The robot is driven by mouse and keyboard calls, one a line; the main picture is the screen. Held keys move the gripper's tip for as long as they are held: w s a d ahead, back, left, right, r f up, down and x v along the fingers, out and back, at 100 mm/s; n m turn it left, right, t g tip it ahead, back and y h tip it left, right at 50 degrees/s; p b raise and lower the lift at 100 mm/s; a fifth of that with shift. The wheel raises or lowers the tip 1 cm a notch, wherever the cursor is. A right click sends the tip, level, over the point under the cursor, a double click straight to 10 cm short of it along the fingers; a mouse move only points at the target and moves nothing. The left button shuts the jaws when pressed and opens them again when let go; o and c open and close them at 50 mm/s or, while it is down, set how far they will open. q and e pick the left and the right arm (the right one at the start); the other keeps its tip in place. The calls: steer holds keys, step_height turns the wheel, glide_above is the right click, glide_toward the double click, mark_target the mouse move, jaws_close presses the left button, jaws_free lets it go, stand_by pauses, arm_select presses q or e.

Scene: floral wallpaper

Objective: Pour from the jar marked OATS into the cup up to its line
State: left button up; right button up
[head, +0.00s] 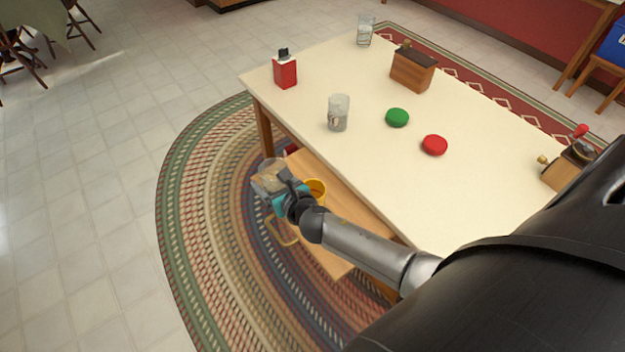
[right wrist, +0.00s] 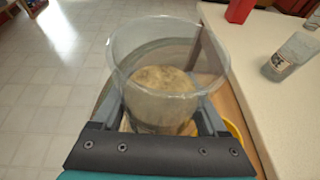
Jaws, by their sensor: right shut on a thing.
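My right gripper (head: 275,188) is shut on a clear, open-topped jar (right wrist: 167,50), which also shows in the head view (head: 266,171). Pale grainy stuff (right wrist: 162,84) lies in its lower part. No marking can be read on it. It is off the table's near-left edge, beside the wooden bench. A yellow cup (head: 317,187) sits on the bench just right of the gripper, partly hidden by my arm. Its rim shows at the right in the wrist view (right wrist: 235,134). Its line is not visible. My left gripper is not in view.
On the cream table (head: 335,62) stand a labelled glass jar (head: 338,112), another glass (head: 365,30), a red tin (head: 286,72) and a wooden box (head: 412,72). A green lid (head: 397,117) and a red lid (head: 434,145) lie there. A grinder (head: 568,165) stands far right.

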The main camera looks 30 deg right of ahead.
steer(key=shift+s+f, duration=0.15)
steer(key=shift+f, duration=0.3)
steer(key=shift+m+y, duration=0.6)
steer(key=shift+m, duration=0.2)
steer(key=shift+w+d+f+b, duration=0.15)
steer(key=shift+f+b, duration=0.75)
steer(key=shift+b, duration=0.35)
steer(key=shift+w+d+f+b, duration=0.1)
steer(key=shift+w+f+b, duration=0.05)
steer(key=shift+f+b, duration=0.95)
steer(key=shift+w+d+f+b, duration=0.15)
steer(key=shift+f+b, duration=0.6)
steer(key=shift+b, duration=0.65)
steer(key=shift+d+r+m+t+y, duration=0.3)
steer(key=shift+r+m+y, duration=0.1)
steer(key=shift+m, duration=0.1)
steer(key=shift+s, duration=0.1)
steer(key=shift+d+r+m+y, duration=0.3)
steer(key=shift+d+m, duration=0.1)
steer(key=shift+m, duration=0.3)
steer(key=shift+a+r+m+t+y+b, duration=0.3)
steer(key=shift+a+r+m+t+b, duration=0.1)
steer(key=shift+m+b, duration=0.1)
steer(key=shift+a+f+m+y+b, duration=0.15)
steer(key=shift+f+m+y+b, duration=0.15)
steer(key=shift+f+m+b, duration=0.6)
